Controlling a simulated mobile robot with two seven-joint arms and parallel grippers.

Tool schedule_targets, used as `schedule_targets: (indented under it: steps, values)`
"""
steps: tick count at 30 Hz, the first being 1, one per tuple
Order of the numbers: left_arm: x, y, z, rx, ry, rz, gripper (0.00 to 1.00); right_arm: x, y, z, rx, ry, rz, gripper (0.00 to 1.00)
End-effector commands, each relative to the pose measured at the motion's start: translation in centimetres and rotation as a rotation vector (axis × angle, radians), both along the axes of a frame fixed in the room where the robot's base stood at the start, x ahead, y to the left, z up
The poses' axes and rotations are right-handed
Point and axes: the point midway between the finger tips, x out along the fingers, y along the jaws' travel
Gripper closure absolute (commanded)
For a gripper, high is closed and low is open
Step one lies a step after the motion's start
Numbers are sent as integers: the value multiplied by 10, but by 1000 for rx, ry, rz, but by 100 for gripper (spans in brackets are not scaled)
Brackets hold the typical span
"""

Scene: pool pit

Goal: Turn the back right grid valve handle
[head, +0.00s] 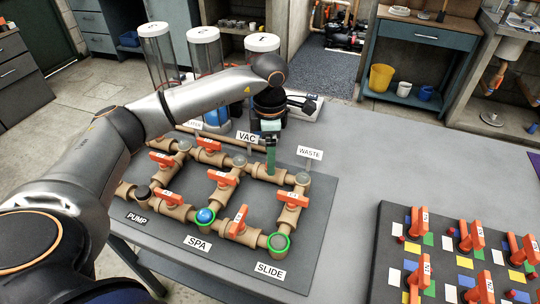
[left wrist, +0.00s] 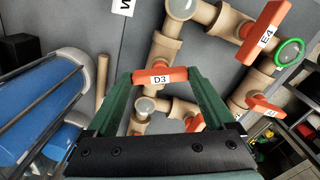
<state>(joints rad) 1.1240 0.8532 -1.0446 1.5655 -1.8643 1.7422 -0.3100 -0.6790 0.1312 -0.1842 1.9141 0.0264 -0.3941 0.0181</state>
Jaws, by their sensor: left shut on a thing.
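The orange handle labelled D3 (left wrist: 160,76) sits on the tan pipe run at the back right of the pipe grid (head: 262,172). In the left wrist view it lies crosswise to its pipe. My left gripper (left wrist: 160,78) is shut on it, one green finger at each end. In the head view my left gripper (head: 271,168) reaches down onto this pipe from behind, and its fingers hide most of the handle. The handle labelled E4 (left wrist: 263,33) stands apart, in front of D3; it also shows in the head view (head: 291,197). My right gripper is not in view.
The VAC sign (head: 246,138) and WASTE sign (head: 310,152) stand close on either side of my gripper. Clear tanks (head: 205,60) stand behind. A board with several orange handles (head: 395,290) lies at right. The grey tabletop (head: 365,160) between is clear.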

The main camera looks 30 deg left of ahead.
Motion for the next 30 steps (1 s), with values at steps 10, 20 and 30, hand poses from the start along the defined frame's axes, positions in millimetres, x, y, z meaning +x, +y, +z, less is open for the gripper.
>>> schedule_targets:
  steps: [10, 20, 30]
  values:
    - [1, 0, 0, -1, -3, -269, 68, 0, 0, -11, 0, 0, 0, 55]
    - [1, 0, 1, -1, -3, -404, 68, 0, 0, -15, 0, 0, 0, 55]
    - [1, 0, 2, -1, -3, -433, 68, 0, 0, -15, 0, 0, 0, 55]
